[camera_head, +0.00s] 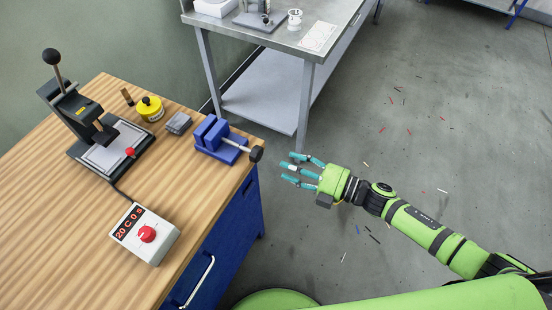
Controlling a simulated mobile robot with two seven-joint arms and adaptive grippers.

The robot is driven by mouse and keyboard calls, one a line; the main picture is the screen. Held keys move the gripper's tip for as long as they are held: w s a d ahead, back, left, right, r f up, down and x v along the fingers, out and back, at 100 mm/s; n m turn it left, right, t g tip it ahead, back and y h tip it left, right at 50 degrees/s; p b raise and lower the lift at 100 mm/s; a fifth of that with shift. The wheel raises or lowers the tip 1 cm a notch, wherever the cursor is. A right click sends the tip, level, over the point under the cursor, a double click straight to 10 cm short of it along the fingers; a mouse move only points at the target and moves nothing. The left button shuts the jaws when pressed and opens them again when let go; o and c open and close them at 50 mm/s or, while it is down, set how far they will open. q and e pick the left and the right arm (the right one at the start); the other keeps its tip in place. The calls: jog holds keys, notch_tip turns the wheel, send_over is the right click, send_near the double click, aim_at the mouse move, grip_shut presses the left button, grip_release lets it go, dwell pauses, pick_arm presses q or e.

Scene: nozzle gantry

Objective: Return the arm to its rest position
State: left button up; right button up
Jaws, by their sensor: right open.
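My right gripper (290,171) is green with teal fingers and comes in from the right. Its fingers are spread and empty, pointing left. It is in the air over the grey floor, just right of the wooden bench's edge and close to the black handle of the blue vise. It does not appear to touch the vise. My right arm stretches from the lower right corner to the gripper. My left gripper is out of the picture.
The wooden bench (60,200) holds a lever press (75,110), a yellow tin (150,108), a small grey block (178,123), a blue vise (220,140) and a control box (145,233). A metal table (270,40) stands behind. The floor (440,150) at right is open, with scattered scraps.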

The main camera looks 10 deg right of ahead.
jog(key=shift+s+d, duration=0.3)
jog(key=shift+d, duration=0.2)
jog(key=s+d+f+m+h, duration=0.1)
jog(key=d+f+m+h, duration=0.3)
jog(key=f, duration=0.4)
jog(key=s+d+f+m+t+h, duration=0.1)
jog(key=s+d+f+m+h, duration=0.15)
jog(key=d+f+m, duration=0.4)
jog(key=d+f+m+h, duration=0.25)
jog(key=f+h, duration=0.25)
jog(key=f, duration=0.4)
jog(key=s+d+f+m+g+h, duration=0.2)
jog(key=s+f+m+g, duration=0.25)
jog(key=s+f, duration=0.75)
jog(key=s+a+f+m+g, duration=0.1)
jog(key=s+f+m+g, duration=0.1)
jog(key=s, duration=0.8)
jog(key=s+a+f+m+g+h, duration=0.1)
jog(key=s+f+m+g, duration=0.1)
jog(key=s, duration=0.9)
jog(key=shift+s+a+f+g, duration=0.15)
jog(key=shift+f+g, duration=0.2)
jog(key=shift+f, duration=0.2)
